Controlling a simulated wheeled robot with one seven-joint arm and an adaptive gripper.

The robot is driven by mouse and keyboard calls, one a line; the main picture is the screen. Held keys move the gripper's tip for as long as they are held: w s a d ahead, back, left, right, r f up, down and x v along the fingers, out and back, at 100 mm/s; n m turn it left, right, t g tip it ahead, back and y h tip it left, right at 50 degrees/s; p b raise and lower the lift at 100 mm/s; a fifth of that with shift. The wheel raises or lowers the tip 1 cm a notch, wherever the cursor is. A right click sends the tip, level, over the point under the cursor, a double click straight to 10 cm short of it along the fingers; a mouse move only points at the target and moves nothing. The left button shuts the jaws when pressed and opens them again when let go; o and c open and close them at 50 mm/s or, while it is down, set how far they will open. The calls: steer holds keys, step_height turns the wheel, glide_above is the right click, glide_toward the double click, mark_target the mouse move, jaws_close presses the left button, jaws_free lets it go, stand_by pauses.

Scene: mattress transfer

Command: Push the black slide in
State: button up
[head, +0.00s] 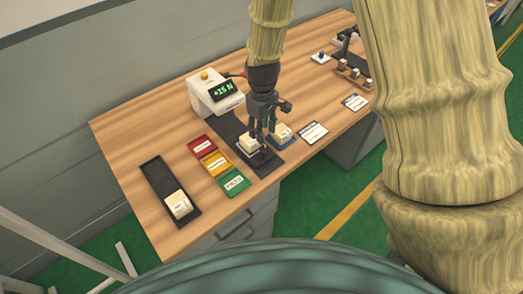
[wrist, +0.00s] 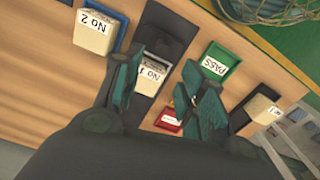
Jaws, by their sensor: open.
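The black slide (head: 268,163) is a dark strip on the desk, running out from the front of a white device (head: 212,97) with a lit green display. A cream block marked No 1 (wrist: 152,74) sits on the slide; it also shows in the head view (head: 247,141). My gripper (head: 262,147) is low over the slide, next to this block. In the wrist view its two dark fingers (wrist: 163,90) are spread apart, with part of the block and slide (wrist: 170,35) visible between them. Nothing is held. Whether a finger touches the slide is unclear.
A blue tray (wrist: 66,22) with a No 2 block is beside the slide. Red (head: 201,145), yellow (head: 215,163) and green (head: 233,183) trays are on its other side. A black tray (head: 158,178) with a block lies further left. White cards (head: 313,132) lie to the right.

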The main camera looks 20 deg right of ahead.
mark_target(263, 150)
steer(key=shift+s+f+p, duration=0.15)
steer(key=shift+f+p, duration=1.45)
steer(key=shift+f, duration=3.85)
steer(key=shift+d, duration=0.1)
jaws_close()
